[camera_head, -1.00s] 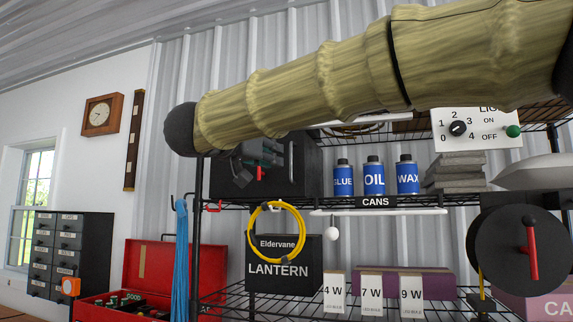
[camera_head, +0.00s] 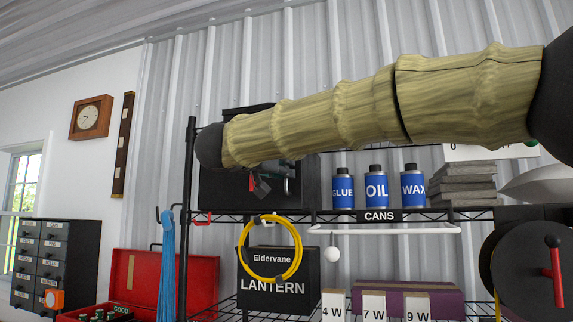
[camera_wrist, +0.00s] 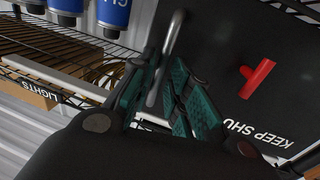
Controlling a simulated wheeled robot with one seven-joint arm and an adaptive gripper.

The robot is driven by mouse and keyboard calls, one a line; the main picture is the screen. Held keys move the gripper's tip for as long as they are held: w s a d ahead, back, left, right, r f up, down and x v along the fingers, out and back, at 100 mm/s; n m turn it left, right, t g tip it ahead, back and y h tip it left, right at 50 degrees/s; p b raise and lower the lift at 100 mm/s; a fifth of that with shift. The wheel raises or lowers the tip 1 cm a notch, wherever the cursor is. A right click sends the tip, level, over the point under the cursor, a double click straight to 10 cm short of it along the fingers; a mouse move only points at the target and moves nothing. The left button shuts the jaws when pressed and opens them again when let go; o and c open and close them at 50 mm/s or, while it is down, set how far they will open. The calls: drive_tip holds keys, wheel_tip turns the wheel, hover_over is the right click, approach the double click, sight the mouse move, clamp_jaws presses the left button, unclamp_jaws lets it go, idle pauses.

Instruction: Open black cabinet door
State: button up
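The black cabinet (camera_head: 215,188) stands on the wire shelf in the head view, partly covered by my arm. In the wrist view its black door (camera_wrist: 222,38) fills the right side, with a red latch (camera_wrist: 257,78) and the words KEEP SHUT. A grey metal bar handle (camera_wrist: 173,35) runs between the teal-padded fingers of my gripper (camera_wrist: 160,85). The fingers are close together around the bar. My gripper also shows small and dark in front of the cabinet in the head view (camera_head: 272,182). I cannot tell whether the door stands ajar.
Blue cans (camera_head: 376,188) stand right of the cabinet. Below hang a yellow cable (camera_head: 297,262) and a white rail (camera_head: 385,230). A shelf post (camera_head: 187,170) and blue strands (camera_head: 166,270) are at left. A black reel with a red handle (camera_head: 556,270) is at lower right.

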drive_tip(key=shift+x, duration=1.05)
drive_tip(key=shift+s, duration=0.1)
clamp_jaws()
drive_tip(key=shift+p, duration=0.4)
